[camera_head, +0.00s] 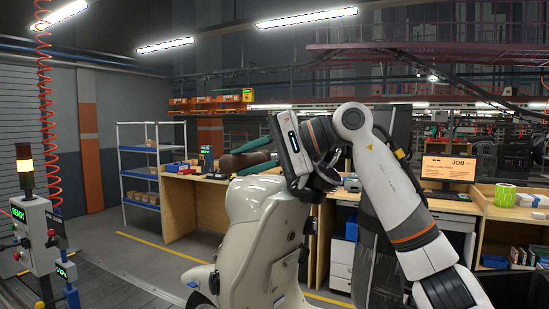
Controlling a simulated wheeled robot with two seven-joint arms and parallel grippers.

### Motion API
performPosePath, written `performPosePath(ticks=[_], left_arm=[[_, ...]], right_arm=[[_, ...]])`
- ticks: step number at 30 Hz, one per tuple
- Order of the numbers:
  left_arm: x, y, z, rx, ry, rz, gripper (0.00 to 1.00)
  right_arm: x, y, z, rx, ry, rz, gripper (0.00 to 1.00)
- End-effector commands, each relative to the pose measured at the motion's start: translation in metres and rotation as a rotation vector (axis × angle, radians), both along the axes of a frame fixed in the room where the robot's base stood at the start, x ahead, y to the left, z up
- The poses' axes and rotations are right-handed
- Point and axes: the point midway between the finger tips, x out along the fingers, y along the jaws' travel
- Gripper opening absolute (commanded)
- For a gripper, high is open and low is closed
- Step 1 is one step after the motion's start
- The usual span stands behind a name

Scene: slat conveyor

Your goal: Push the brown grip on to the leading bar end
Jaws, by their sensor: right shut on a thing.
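My right gripper (238,161) reaches in from the right, above the cream scooter body (262,225). Its green fingers are shut on the brown grip (228,163), which lies roughly level and points left. The gripper and wrist hide the grip's right end. I cannot make out the leading bar end, so I cannot tell whether the grip touches it. My left gripper is not in view.
A control post (38,235) with a lit stack light stands at the left. A blue and white shelf rack (140,173) and wooden benches (185,205) stand behind. A job screen (448,168) is at the right.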

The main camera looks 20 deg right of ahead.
Motion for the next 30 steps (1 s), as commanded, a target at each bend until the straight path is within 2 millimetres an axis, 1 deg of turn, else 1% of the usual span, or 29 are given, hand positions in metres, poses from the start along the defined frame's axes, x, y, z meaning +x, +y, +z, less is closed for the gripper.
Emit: performPosePath(ticks=[2, 14, 30], left_arm=[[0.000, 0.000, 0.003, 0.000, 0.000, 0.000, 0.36], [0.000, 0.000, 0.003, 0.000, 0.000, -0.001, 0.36], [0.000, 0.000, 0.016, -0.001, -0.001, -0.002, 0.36]], right_arm=[[-0.001, -0.001, 0.002, 0.002, -0.001, 0.004, 0.10], [-0.001, -0.001, 0.001, 0.004, -0.002, 0.005, 0.10], [0.009, -0.017, 0.001, 0.004, -0.001, 0.003, 0.10]])
